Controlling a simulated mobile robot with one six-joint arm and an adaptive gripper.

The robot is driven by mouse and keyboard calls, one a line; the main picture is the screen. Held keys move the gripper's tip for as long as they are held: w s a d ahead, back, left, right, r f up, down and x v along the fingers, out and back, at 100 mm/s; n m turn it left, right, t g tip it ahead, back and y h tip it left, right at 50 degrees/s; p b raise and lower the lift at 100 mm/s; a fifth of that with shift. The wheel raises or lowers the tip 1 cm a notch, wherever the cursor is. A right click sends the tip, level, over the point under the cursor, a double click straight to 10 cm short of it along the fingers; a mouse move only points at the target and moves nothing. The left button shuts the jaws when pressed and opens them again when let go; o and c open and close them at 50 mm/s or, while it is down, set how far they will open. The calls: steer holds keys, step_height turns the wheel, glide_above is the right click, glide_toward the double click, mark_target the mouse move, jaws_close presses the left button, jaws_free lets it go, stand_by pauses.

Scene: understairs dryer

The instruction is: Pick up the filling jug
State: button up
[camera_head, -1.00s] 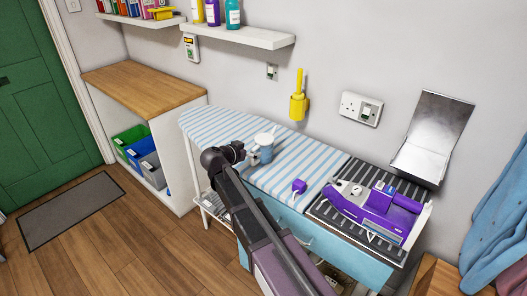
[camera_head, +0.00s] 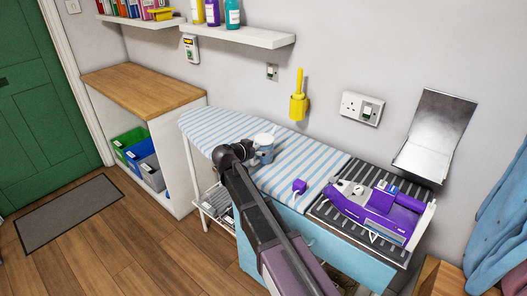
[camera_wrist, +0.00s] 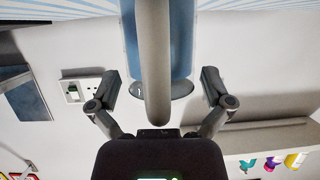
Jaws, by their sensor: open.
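The filling jug (camera_head: 266,143), pale blue with a lighter rim, stands upright on the striped ironing board (camera_head: 222,121). My gripper (camera_head: 252,151) is at the jug's left side in the head view, where its fingers are too small to make out. In the wrist view, which looks upside down, my gripper (camera_wrist: 160,80) is open, with one finger on each side of the jug's grey handle (camera_wrist: 155,65). The jug's blue body (camera_wrist: 181,45) shows behind the handle. The fingers look apart from the handle.
A purple iron (camera_head: 375,210) rests on the dark ribbed stand at the board's right end. A small purple item (camera_head: 299,186) lies on the board near the jug. A yellow holder (camera_head: 298,106), a socket (camera_head: 361,108) and a shelf (camera_head: 240,35) are on the wall behind.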

stand_by(0.4)
jaws_close()
